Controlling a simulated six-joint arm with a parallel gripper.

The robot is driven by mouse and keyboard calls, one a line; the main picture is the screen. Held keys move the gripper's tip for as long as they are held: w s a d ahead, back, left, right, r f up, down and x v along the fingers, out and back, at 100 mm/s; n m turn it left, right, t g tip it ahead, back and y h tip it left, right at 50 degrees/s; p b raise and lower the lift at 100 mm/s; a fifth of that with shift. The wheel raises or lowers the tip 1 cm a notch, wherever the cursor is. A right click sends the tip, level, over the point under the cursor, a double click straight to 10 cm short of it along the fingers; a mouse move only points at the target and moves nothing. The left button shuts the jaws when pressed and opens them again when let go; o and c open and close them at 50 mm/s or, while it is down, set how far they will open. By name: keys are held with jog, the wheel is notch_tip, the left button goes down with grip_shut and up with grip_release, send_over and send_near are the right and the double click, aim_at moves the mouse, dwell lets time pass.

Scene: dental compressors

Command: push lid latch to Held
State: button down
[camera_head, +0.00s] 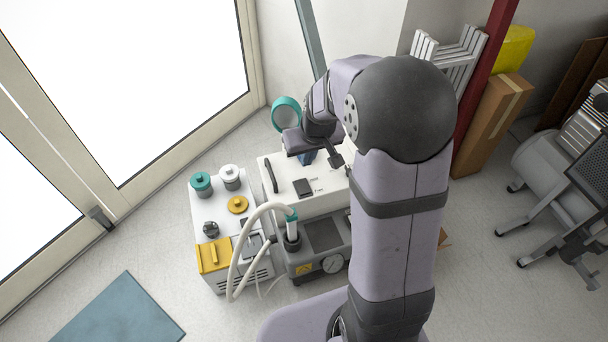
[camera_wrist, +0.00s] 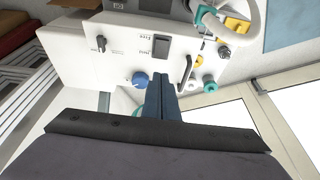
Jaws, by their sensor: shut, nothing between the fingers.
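A white unit has a black rocker-like piece (camera_head: 303,187) on its top, with two small labels beside it. It also shows in the wrist view (camera_wrist: 160,47). A small dark lever (camera_wrist: 101,42) stands farther left in the wrist view, also with tiny marks. My gripper (camera_wrist: 160,76) is shut and empty. Its fingers point at the unit, between a blue knob (camera_wrist: 140,80) and a black handle (camera_wrist: 186,70), apart from the rocker. My arm hides the unit's right part in the head view.
A second white unit with teal (camera_head: 201,184) and yellow (camera_head: 238,204) caps stands to the left. A grey unit (camera_head: 325,234) with a gauge and a pale hose (camera_head: 240,250) lies in front. White frames (camera_head: 452,55) and a cardboard box (camera_head: 492,120) stand behind at right.

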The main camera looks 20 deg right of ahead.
aim_at(303, 187)
jog(key=shift+w, duration=0.1)
jog(key=shift+f, duration=0.1)
jog(key=x, duration=0.4)
jog(key=b+x, duration=0.1)
jog(key=x, duration=0.4)
jog(key=b+x, duration=0.1)
jog(key=x, duration=0.3)
jog(key=shift+f, duration=0.4)
jog(key=shift+f, duration=0.35)
jog(key=shift+r, duration=0.1)
jog(key=shift+s, duration=0.3)
jog(key=shift+s+b, duration=0.45)
jog(key=shift+s, duration=0.35)
